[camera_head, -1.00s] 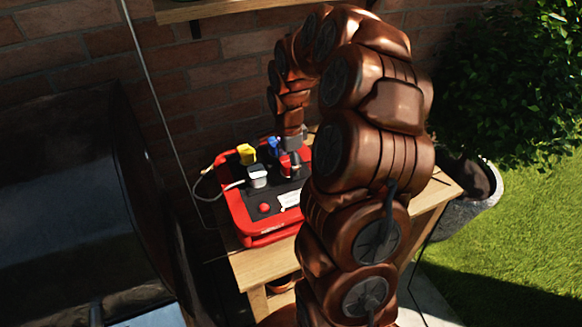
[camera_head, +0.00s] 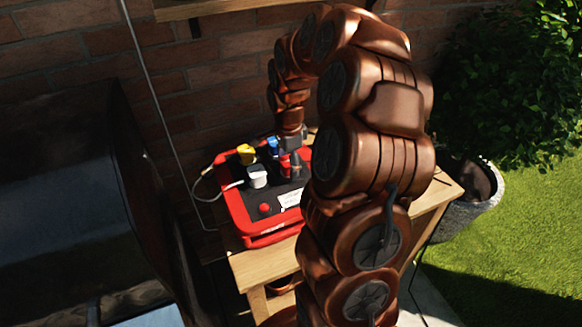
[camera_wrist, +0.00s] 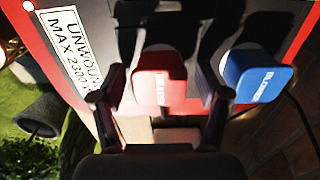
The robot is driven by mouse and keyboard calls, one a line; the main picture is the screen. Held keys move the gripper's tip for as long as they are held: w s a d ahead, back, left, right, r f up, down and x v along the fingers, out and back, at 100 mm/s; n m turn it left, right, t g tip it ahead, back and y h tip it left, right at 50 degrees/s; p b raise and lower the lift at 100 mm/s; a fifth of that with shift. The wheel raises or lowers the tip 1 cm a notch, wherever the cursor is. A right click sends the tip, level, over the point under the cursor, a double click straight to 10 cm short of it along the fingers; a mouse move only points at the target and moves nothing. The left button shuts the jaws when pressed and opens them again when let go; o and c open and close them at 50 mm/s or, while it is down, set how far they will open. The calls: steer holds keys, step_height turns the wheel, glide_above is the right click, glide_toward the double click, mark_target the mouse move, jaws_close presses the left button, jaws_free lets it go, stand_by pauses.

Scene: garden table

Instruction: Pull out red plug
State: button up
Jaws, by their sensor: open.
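The red plug (camera_wrist: 160,90) shows in the wrist view between the two fingers of my gripper (camera_wrist: 162,105). The fingers are open, one on each side of the plug, and a gap shows beside it. In the head view the red plug (camera_head: 285,165) is partly covered by my gripper (camera_head: 292,158), which points down at the far side of the red and black power box (camera_head: 240,212). The blue plug (camera_wrist: 260,78) sits to the right of the red one in the wrist view.
A yellow plug (camera_head: 246,153) and a white plug (camera_head: 257,176) with cables stand on the box. The box rests on a wooden table (camera_head: 262,268). A dark grill (camera_head: 60,200) is at left, a brick wall (camera_head: 215,60) behind, a potted bush (camera_head: 470,185) at right.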

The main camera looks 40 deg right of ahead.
mark_target(288, 161)
steer(key=shift+c, duration=0.4)
jaws_close()
steer(key=shift+r, duration=0.1)
stand_by(0.3)
steer(key=shift+r+p, duration=0.3)
steer(key=shift+r, duration=2.6)
